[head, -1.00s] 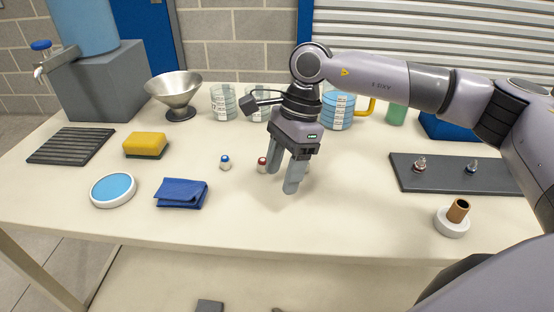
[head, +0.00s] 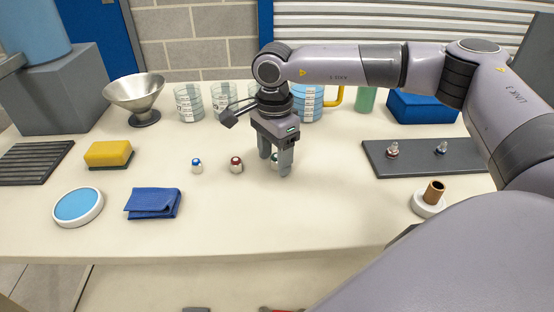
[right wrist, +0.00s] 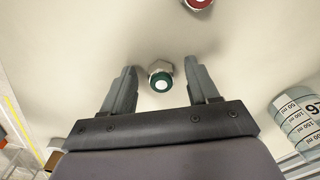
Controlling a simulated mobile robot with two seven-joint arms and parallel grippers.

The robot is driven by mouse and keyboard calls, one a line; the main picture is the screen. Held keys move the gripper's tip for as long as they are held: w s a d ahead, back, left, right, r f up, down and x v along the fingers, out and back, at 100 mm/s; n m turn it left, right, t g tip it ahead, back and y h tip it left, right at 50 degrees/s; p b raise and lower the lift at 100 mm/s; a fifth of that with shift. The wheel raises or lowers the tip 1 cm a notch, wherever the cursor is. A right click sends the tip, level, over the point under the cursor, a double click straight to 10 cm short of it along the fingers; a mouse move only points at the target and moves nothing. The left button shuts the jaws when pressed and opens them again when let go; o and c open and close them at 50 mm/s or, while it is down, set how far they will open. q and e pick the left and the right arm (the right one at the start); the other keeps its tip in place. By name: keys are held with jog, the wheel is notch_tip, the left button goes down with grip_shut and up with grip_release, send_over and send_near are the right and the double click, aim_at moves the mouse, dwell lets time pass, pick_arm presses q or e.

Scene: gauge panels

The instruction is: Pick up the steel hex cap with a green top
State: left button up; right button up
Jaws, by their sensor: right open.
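The steel hex cap with a green top (right wrist: 161,80) stands on the table between the two fingers of my right gripper (right wrist: 163,72) in the right wrist view. Bare table shows between the cap and each finger. In the head view the cap (head: 274,160) is mostly hidden behind the fingers of my right gripper (head: 275,168), which is open and points down. A red-topped cap (head: 236,164) and a blue-topped cap (head: 196,165) stand in a row to its left. My left gripper is not in view.
Beakers (head: 307,103) and a steel funnel (head: 134,93) stand behind. A folded blue cloth (head: 153,202), a yellow sponge (head: 108,153) and a blue-topped disc (head: 78,206) lie left. A dark plate with fittings (head: 420,160) lies right. The table front is clear.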

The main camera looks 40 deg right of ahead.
grip_shut()
